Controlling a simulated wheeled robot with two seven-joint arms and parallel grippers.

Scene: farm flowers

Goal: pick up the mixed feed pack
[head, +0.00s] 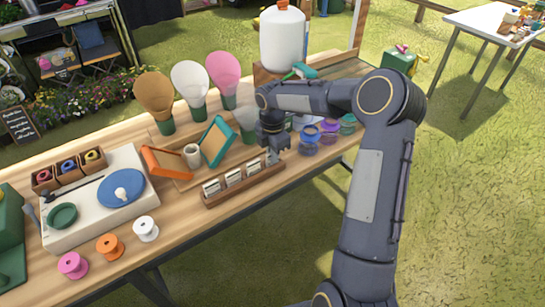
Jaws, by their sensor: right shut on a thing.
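A long wooden rack (245,190) stands at the front edge of the wooden table and holds small pale packs (233,178) in a row. Their labels are too small to read, so I cannot tell which is the mixed feed pack. My right gripper (272,155) reaches down at the right end of the rack. It is shut on a small pale pack (272,159), mostly hidden by the fingers. I cannot tell whether this pack is clear of the rack. My left gripper is not in view.
An orange frame (163,162), a cream cup (192,155) and a teal frame (216,142) stand behind the rack. Small coloured jars (309,139) stand to its right. Several spools (146,228) line the front left. Grass lies beyond the table's front edge.

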